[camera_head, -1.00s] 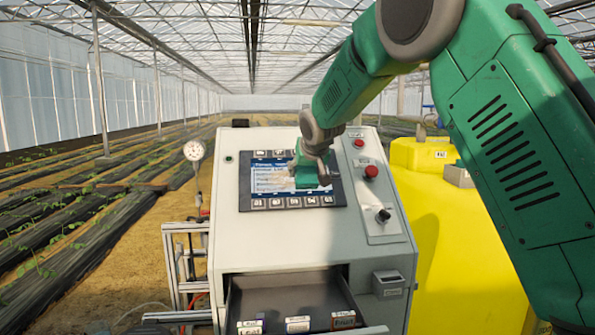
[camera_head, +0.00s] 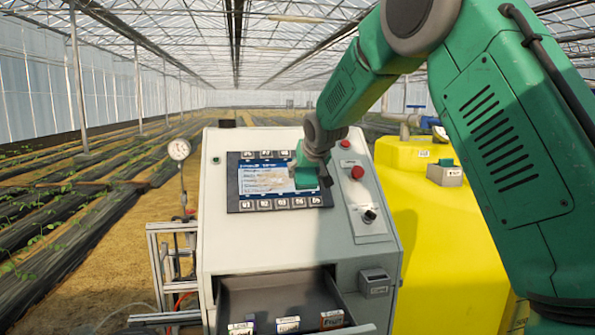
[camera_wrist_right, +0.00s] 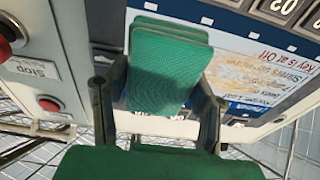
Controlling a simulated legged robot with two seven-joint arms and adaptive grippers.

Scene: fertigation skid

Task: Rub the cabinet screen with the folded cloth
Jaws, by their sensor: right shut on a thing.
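The cabinet screen (camera_head: 265,178) sits in a dark bezel on the sloped face of the grey cabinet (camera_head: 230,245). It shows blue and white text lines, with a brownish smear over part of them. My right gripper (camera_head: 312,180) is at the right side of the screen, shut on the green folded cloth (camera_wrist_right: 170,65). In the right wrist view the two dark fingers hold the cloth from both sides, and the screen (camera_wrist_right: 260,75) lies beside and behind it. I cannot tell whether the cloth touches the glass. My left gripper is not in view.
Red buttons (camera_head: 357,172) and a black knob (camera_head: 370,215) sit right of the screen. An open drawer (camera_head: 270,295) with small labelled boxes juts out below. A yellow tank (camera_head: 420,235) stands to the right, and a gauge (camera_head: 179,150) on a post to the left.

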